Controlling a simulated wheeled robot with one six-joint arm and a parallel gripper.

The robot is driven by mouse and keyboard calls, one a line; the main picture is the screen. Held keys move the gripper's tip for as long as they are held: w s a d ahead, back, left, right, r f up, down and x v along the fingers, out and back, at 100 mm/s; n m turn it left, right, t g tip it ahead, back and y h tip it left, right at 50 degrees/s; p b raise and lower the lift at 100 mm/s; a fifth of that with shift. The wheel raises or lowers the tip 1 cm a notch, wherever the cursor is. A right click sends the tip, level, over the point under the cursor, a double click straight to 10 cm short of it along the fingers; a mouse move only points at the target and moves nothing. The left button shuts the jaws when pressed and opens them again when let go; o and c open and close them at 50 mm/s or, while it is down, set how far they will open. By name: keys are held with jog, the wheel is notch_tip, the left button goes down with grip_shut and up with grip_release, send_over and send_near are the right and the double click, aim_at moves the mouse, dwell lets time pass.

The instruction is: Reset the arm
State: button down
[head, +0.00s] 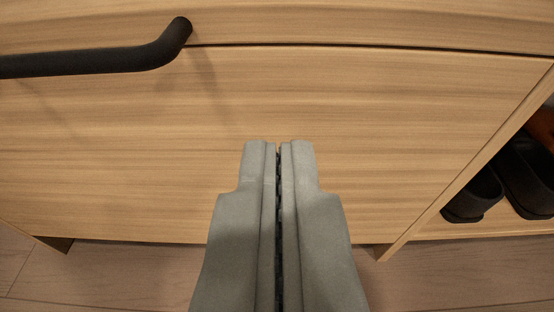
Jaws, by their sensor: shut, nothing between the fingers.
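My gripper (278,146) is in the lower middle of the head view, pointing away from me. Its two grey fingers are shut against each other, with only a thin dark seam between them, and they hold nothing. The fingertips are in front of the wooden drawer front (120,150) of a cabinet. I cannot tell whether they touch it or how far away it is.
A black bar handle (95,62) sticks out at the upper left, above and left of my gripper. Dark shoes (525,175) stand in an open compartment at the right. Wooden floor (120,278) shows below the cabinet, with short legs at its base.

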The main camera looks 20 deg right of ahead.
jog(key=s+a+r+y, duration=0.1)
jog(key=s+a+r, duration=0.15)
jog(key=r, duration=1.25)
jog(key=s+a+r+n+t, duration=0.1)
jog(key=s+a+r, duration=0.15)
jog(key=r, duration=1.25)
jog(key=s+a+r+y, duration=0.15)
jog(key=a+r, duration=0.25)
jog(key=r, duration=1.1)
jog(key=s+a+r+n+t, duration=0.1)
jog(key=s+a+r, duration=0.3)
jog(key=s+r, duration=1.25)
jog(key=s+a+r+y, duration=0.1)
jog(key=s+r, duration=0.2)
jog(key=s, duration=0.7)
jog(key=s+a+r+n, duration=0.1)
jog(key=s+r, duration=0.3)
jog(key=s, duration=0.6)
jog(key=shift+a+t+y, duration=0.3)
jog(key=shift+a+y, duration=0.05)
jog(key=shift+r, duration=0.1)
